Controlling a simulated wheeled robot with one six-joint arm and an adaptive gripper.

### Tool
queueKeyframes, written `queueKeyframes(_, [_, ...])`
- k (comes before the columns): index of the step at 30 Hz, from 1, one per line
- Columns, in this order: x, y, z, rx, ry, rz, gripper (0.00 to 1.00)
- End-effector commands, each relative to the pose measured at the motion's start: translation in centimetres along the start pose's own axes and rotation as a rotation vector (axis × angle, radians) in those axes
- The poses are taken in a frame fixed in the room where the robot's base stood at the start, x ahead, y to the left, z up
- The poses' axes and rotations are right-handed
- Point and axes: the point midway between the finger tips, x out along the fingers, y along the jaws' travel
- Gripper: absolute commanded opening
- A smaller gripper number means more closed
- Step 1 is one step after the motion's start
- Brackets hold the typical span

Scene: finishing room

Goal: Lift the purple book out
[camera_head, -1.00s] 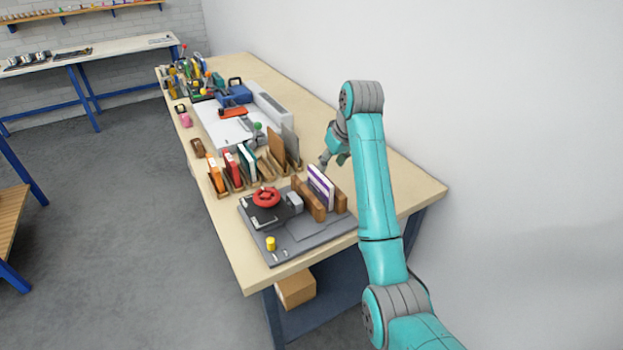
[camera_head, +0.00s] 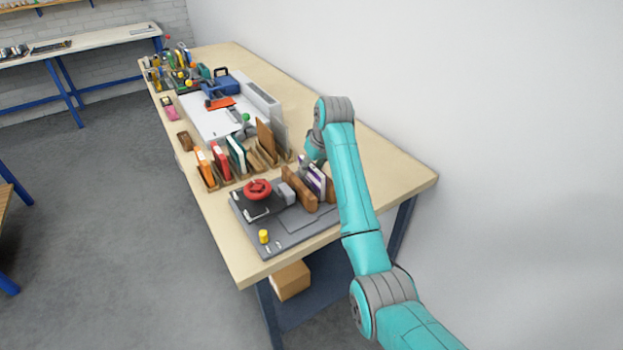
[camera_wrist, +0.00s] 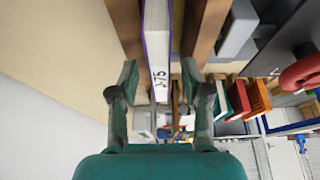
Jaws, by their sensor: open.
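The purple book (camera_head: 314,179) stands upright between two brown wooden blocks on a grey board (camera_head: 285,235). In the wrist view the book (camera_wrist: 158,45) shows its pale page edge, thin purple covers and a "J-75" mark. My gripper (camera_wrist: 160,82) is open, with one finger on each side of the book's near end. I cannot tell whether the fingers touch it. In the head view my gripper (camera_head: 312,160) is at the book's far end and partly hidden by my arm. The wooden blocks (camera_head: 299,190) flank the book closely.
A red handwheel (camera_head: 257,189) and a grey block (camera_head: 286,193) sit left of the book. A rack with orange (camera_head: 205,168), red (camera_head: 221,160) and green-white (camera_head: 237,155) books stands behind. A white wall rises to the right. Bare tabletop (camera_head: 385,170) lies along the wall.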

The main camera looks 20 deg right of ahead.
Motion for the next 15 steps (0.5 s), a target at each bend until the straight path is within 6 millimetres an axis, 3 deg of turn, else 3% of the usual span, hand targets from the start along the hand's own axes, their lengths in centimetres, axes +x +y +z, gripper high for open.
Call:
queueKeyframes(4, [1.1,-0.01,0.01,0.0,0.0,0.0,0.48])
queueKeyframes(15, [1.21,-0.02,0.01,-0.001,0.0,0.0,0.48])
